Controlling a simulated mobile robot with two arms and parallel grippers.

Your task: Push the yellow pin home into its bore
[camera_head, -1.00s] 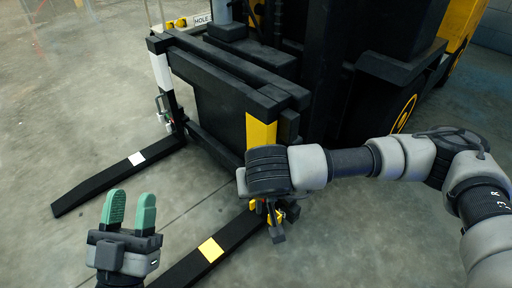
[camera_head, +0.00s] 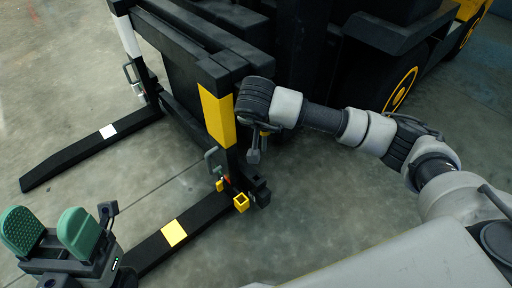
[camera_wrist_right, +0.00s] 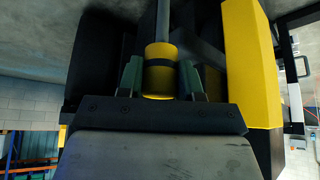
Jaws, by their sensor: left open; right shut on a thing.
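In the right wrist view, my right gripper (camera_wrist_right: 165,78) is shut on a yellow cylinder with a dark band, which looks like the yellow pin (camera_wrist_right: 158,82). A grey rod runs away from its far end. A yellow square socket (camera_head: 241,202) sits low at the foot of that upright, apart from the held part. I cannot tell whether it is the bore. My left gripper (camera_head: 49,232) is open and empty at lower left.
The yellow-marked upright (camera_head: 218,118) and black crossbeam stand at the front of a truck. Two black forks reach over the floor, the near one with a yellow patch (camera_head: 174,233), the far one with a white patch (camera_head: 108,131). A grey hook (camera_head: 213,158) hangs on the upright.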

